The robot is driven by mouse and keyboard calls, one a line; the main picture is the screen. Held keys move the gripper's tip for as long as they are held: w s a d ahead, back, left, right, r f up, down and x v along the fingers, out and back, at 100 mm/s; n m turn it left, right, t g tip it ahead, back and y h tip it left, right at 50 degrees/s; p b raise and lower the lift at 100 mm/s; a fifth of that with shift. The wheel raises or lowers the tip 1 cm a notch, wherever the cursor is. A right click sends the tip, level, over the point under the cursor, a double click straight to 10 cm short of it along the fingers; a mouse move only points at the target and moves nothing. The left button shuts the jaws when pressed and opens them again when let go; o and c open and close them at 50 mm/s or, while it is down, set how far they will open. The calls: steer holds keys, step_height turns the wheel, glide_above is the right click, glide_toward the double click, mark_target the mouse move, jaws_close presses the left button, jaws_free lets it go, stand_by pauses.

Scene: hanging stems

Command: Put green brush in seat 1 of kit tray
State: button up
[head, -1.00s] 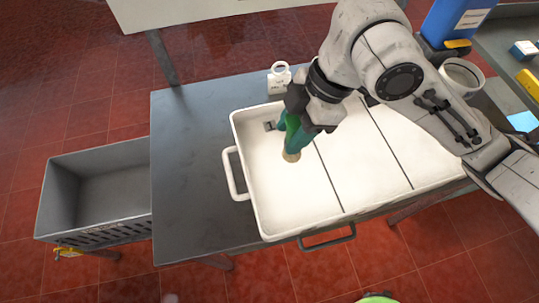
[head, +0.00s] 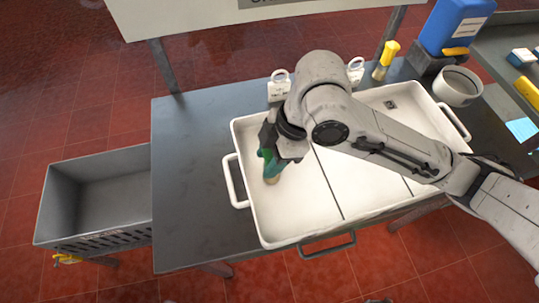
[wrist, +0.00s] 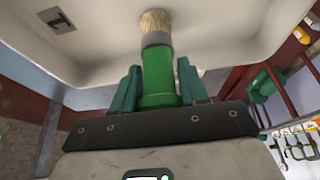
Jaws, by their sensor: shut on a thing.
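My gripper (head: 272,158) is shut on the green brush (wrist: 158,85). In the wrist view its teal fingers stand on both sides of the green handle. A grey ferrule and pale bristles point away from the gripper, towards the tray. In the head view the bristle end (head: 272,180) points down over the left compartment of the white kit tray (head: 298,215). I cannot tell whether the bristles touch the tray floor. The wrist view shows a dark plate with a single-bar mark (wrist: 57,20) on the tray. My arm hides part of the tray's middle and back.
A grey bin (head: 98,200) stands left of the grey table (head: 190,180). Behind the tray are two white ringed holders (head: 279,88) and a yellow-handled tool (head: 386,58). A white cup (head: 457,88) and a blue container (head: 455,25) are at back right. The left tabletop is clear.

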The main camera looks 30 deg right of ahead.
steer(key=shift+f, duration=0.25)
steer(key=o, duration=1.1)
steer(key=shift+r, duration=0.1)
steer(key=shift+c, duration=0.2)
steer(key=shift+r, duration=0.25)
steer(key=v, duration=1.2)
